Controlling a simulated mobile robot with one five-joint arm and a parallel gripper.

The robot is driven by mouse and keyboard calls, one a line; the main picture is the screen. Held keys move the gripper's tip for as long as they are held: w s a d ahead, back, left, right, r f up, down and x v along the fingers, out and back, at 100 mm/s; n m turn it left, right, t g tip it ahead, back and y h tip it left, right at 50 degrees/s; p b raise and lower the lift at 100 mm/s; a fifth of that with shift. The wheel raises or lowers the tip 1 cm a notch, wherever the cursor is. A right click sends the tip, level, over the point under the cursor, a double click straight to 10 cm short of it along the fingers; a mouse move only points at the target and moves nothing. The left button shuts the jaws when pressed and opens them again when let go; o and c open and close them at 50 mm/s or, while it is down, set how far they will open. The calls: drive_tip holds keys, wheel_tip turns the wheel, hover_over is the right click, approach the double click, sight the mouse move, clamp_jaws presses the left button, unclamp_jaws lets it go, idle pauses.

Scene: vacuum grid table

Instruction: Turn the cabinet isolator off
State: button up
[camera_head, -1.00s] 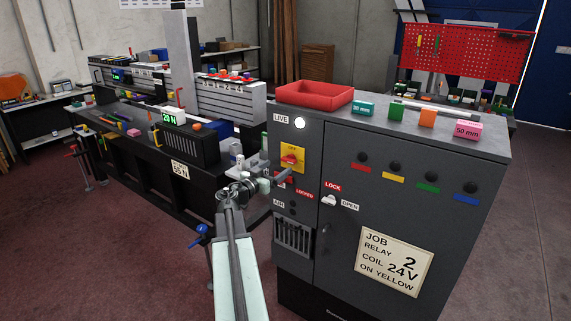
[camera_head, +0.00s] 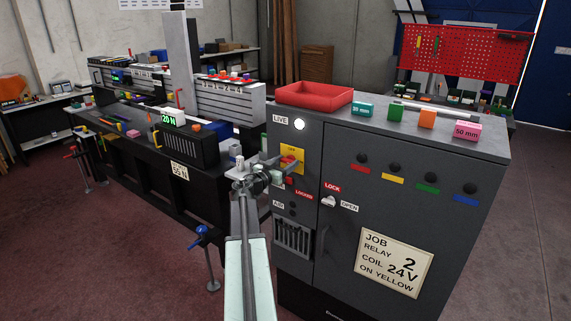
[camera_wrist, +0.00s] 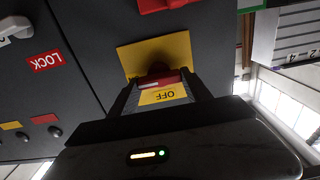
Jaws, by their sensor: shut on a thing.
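The isolator is a red handle on a yellow plate (camera_head: 296,152) marked OFF, on the grey cabinet's (camera_head: 340,240) upper left front. My gripper (camera_head: 279,163) reaches it from the left and partly hides the handle. In the wrist view the red handle (camera_wrist: 152,81) lies between the two dark fingers of my gripper (camera_wrist: 159,82), which is shut on it. The yellow plate (camera_wrist: 155,53) shows behind, and the OFF label appears upside down. The exact angle of the handle is hard to tell. The LIVE lamp (camera_head: 299,125) above the isolator glows white.
The door handle (camera_head: 328,201) with LOCK and OPEN labels is right of the isolator. A red tray (camera_head: 314,94) and several coloured blocks stand on the cabinet top. A long bench machine (camera_head: 190,150) stands close on the left. The floor at front left is open.

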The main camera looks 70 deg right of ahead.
drive_tip(key=shift+n, duration=0.3)
drive_tip(key=n, duration=0.3)
drive_tip(key=shift+n, duration=0.3)
drive_tip(key=n, duration=0.4)
drive_tip(key=shift+w+n, duration=0.1)
drive_tip(key=shift+n, duration=0.2)
drive_tip(key=n, duration=0.4)
drive_tip(key=shift+f+n, duration=0.15)
drive_tip(key=shift+n, duration=2.35)
drive_tip(key=o, duration=1.4)
drive_tip(key=shift+w, duration=0.1)
